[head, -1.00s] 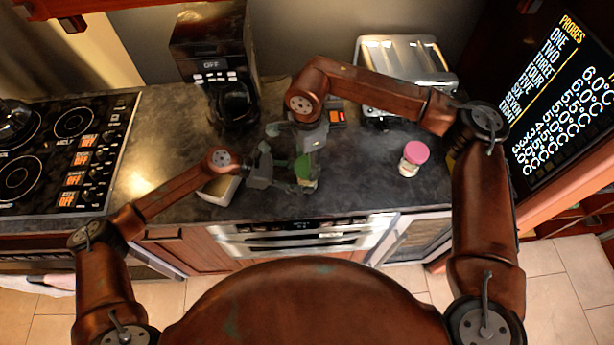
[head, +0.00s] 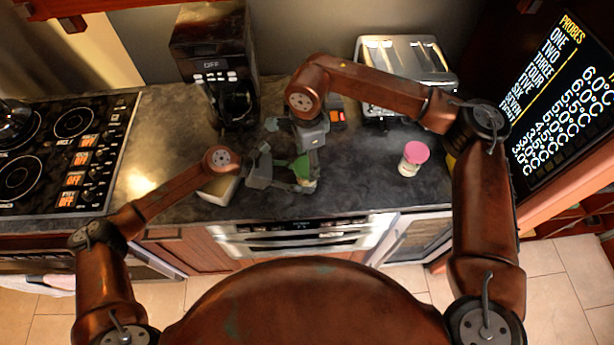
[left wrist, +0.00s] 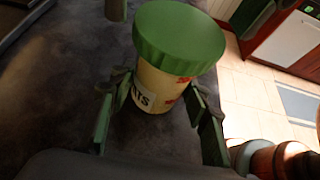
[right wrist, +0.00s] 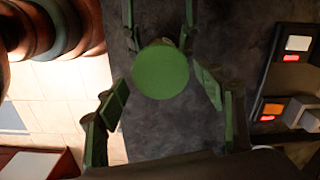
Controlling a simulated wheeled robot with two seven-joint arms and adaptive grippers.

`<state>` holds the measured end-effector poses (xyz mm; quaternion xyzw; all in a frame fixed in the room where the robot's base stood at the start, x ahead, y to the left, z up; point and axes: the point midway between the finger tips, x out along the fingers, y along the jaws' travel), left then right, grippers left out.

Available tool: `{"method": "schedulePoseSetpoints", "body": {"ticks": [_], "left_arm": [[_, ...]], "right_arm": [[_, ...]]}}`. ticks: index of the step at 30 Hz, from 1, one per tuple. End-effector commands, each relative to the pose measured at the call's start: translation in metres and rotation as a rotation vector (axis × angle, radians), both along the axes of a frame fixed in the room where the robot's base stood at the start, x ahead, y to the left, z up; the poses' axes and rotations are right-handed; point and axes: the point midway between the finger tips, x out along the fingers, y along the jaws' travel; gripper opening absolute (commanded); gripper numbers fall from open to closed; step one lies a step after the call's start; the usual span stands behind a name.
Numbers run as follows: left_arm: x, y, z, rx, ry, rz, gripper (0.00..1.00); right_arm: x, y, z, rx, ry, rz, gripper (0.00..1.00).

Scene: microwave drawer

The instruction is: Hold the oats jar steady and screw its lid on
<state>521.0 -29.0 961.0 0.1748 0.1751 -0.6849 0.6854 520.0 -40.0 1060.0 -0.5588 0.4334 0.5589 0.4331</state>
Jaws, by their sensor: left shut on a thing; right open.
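The oats jar (left wrist: 152,90) is a pale jar with a partly visible "ATS" label in the left wrist view. Its green lid (left wrist: 180,38) sits on its top; I cannot tell how tightly. My left gripper (left wrist: 158,98) is shut on the jar's body, one finger on each side. In the right wrist view the round lid (right wrist: 160,70) lies between the spread fingers of my right gripper (right wrist: 162,92). That gripper is open, with gaps on both sides of the lid. In the head view the jar and lid (head: 302,167) are partly hidden by my grippers.
A pink-lidded jar (head: 413,158) stands to the right on the dark counter (head: 360,190). A coffee maker (head: 215,60) and a toaster (head: 405,62) stand at the back. A stovetop (head: 60,150) is at the left. The counter's front edge is close to the held jar.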

Motion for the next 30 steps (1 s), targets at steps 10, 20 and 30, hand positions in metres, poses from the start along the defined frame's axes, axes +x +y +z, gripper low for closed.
{"method": "schedulePoseSetpoints", "body": {"ticks": [10,20,30], "left_arm": [[-0.001,0.000,0.000,0.000,0.001,-0.002,0.00],[-0.001,0.000,0.000,0.000,0.001,-0.002,0.00],[-0.001,0.000,0.000,0.000,0.000,-0.001,0.49]], "right_arm": [[0.000,0.000,0.027,0.000,-0.001,0.000,0.63],[0.000,0.000,0.042,0.000,0.000,0.001,0.63],[0.000,0.000,0.041,0.000,0.000,0.000,0.63]]}}
